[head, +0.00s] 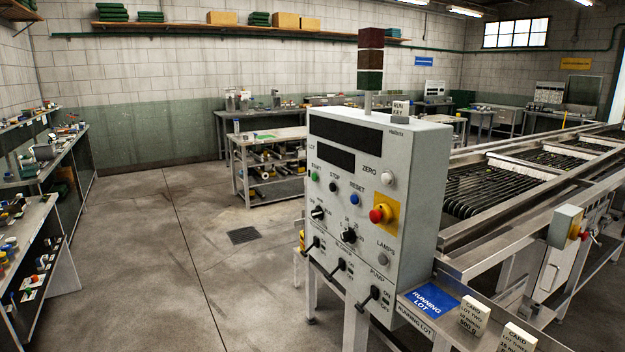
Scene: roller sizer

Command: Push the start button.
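The grey control box (345,215) stands in the middle of the head view, its front panel facing me. The green start button (314,176) is at the panel's upper left, under the label START. A dark stop button (333,187) and a blue reset button (354,199) sit to its right, slightly lower. A white zero button (387,178) is further right. A red emergency knob (381,214) sits on a yellow plate. Neither of my grippers shows in the head view.
The roller sizer (510,180) runs back to the right of the control box. Selector knobs and levers stick out from the panel's lower part. Shelves line the left wall. The floor left of the box is open.

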